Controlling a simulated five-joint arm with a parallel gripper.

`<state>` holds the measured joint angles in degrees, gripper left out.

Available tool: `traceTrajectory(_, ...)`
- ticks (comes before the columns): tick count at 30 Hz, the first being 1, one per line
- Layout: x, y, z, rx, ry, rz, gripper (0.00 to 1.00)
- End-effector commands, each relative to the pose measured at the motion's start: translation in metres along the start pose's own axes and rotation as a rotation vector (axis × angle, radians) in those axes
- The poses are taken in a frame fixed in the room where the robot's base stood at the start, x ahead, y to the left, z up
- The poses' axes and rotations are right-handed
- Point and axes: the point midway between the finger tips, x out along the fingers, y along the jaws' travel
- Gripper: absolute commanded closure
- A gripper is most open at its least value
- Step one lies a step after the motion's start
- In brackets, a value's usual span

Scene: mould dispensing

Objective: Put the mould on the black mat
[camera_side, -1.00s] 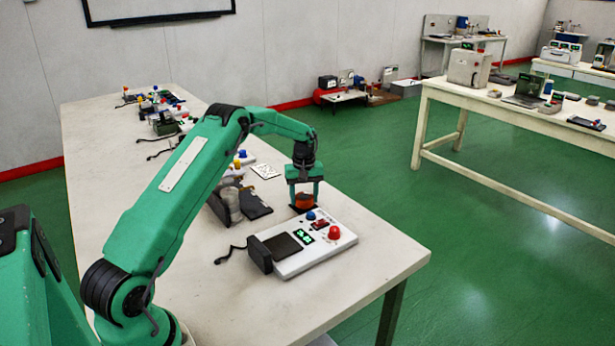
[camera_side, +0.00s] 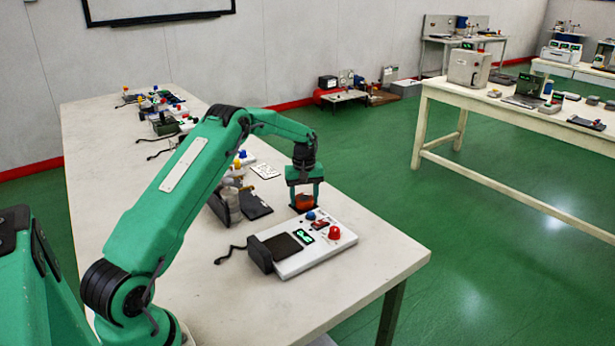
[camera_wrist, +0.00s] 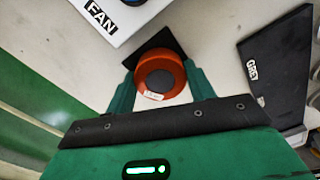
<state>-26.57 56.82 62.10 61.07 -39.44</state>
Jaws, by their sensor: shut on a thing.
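The mould (camera_wrist: 158,72) is a round orange-red piece with a dark centre and a small white label. My gripper (camera_side: 305,196) is shut on it, one finger on each side in the wrist view. The black mat (camera_wrist: 160,40) is a small dark square under the mould, and only its far part shows in the wrist view. In the side view the mould (camera_side: 305,202) is just over the mat or on it; I cannot tell whether they touch. The mould hides the rest of the mat.
A white control box (camera_side: 300,258) with a display and red and blue knobs stands close in front of the mould. A dark tray (camera_wrist: 272,75) marked GREY lies to the right in the wrist view. The bare tabletop (camera_side: 370,255) is clear at the right.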

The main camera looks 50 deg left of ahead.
Motion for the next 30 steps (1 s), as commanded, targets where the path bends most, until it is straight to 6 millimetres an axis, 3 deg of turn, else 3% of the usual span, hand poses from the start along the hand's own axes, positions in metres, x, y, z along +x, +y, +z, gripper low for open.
traceTrajectory(14,0.0041,0.0000,0.0000,0.000,0.000,0.000,0.73)
traceTrajectory(15,0.0039,0.0000,-0.0001,0.000,0.000,0.000,0.39)
traceTrajectory(18,0.0039,0.0000,0.0000,0.000,0.000,0.000,0.21)
traceTrajectory(30,0.0017,0.0000,0.0000,0.000,0.000,0.000,0.21)
